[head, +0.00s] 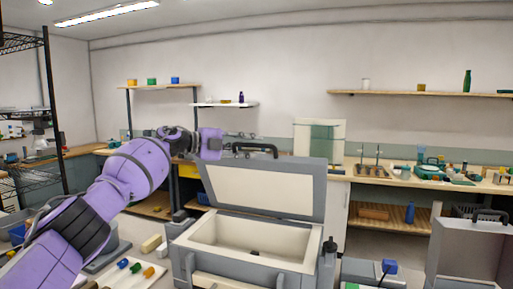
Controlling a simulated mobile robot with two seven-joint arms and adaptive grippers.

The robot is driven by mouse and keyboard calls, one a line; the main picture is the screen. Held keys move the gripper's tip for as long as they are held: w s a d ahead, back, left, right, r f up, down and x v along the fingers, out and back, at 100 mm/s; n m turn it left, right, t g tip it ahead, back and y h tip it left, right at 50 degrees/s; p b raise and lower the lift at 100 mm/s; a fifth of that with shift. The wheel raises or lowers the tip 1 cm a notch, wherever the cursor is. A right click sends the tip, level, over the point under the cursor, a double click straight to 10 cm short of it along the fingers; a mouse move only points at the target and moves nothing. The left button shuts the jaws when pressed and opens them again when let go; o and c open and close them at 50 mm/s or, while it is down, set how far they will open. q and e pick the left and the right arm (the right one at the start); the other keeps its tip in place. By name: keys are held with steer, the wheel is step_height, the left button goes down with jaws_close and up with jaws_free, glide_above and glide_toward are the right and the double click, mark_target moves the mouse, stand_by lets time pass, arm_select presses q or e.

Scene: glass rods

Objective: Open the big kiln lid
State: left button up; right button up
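The big kiln (180,255) is a grey box with a cream-lined chamber, in the lower middle of the head view. Its lid (318,190) stands raised at the back of the box, its cream inner panel facing me. A dark handle (262,146) shows above the lid's top edge. My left arm reaches in from the left, and my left gripper (236,142) is behind the lid's upper left edge, close to the handle. Its fingers are small and partly hidden, so I cannot tell whether they grip the handle. My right gripper is not in view.
A second grey box with a raised lid (463,250) and dark handle stands at the right edge. A pale tray (140,279) with coloured pieces lies at lower left. Benches line the back wall.

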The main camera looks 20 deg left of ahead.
arm_select(q)
steer(key=v, duration=0.9)
